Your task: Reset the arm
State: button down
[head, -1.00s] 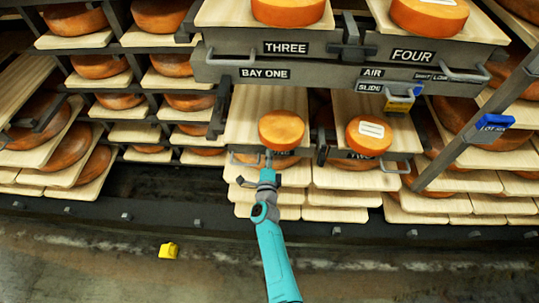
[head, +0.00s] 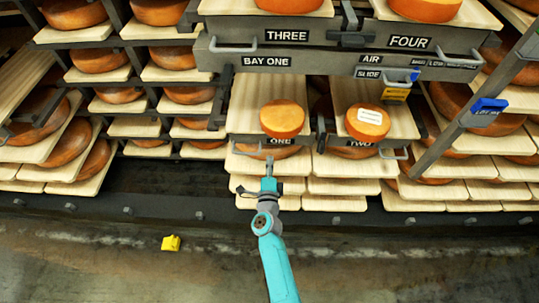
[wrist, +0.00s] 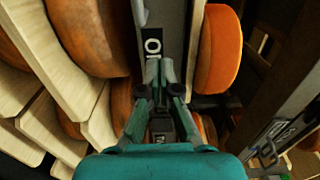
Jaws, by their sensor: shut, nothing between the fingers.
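My arm is teal and reaches up from the bottom of the head view. My gripper (head: 269,164) is at its end, just below the handle under the shelf marked ONE. In the wrist view my gripper (wrist: 160,72) is shut and empty, its fingers together in front of the dark shelf label. An orange cheese wheel (head: 282,119) sits on board ONE, above and beyond the gripper. It also shows right of the fingers in the wrist view (wrist: 218,50). Whether the fingertips touch the shelf front cannot be told.
A cheese wheel with a white label (head: 367,123) sits on board TWO. A grey beam marked BAY ONE (head: 300,62) crosses above. A yellow block (head: 170,243) lies on the open floor.

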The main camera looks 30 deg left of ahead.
jog(key=v, duration=0.6)
jog(key=s+d+n+h, duration=0.15)
jog(key=s+d, duration=0.25)
jog(key=d, duration=0.6)
jog(key=s+d+n+t+h, duration=0.15)
jog(key=s+d, duration=0.35)
jog(key=d, duration=0.5)
jog(key=s+d+n+h, duration=0.15)
jog(key=s+d, duration=0.25)
jog(key=d, duration=0.6)
jog(key=s+d+r+n+h, duration=0.1)
jog(key=s+d+r+n, duration=0.1)
jog(key=s+d+r, duration=0.2)
jog(key=s+d+r+n+g+h, duration=0.1)
jog(key=s+d+r, duration=0.4)
jog(key=s, duration=0.5)
jog(key=s+d+r+n+g+h, duration=0.1)
jog(key=s+d+r+n+h, duration=0.1)
jog(key=s+d+r+n, duration=0.2)
jog(key=s+d+r, duration=0.1)
jog(key=s+r, duration=0.2)
jog(key=s, duration=0.1)
jog(key=shift+d+h, duration=0.15)
jog(key=shift+h, duration=0.2)
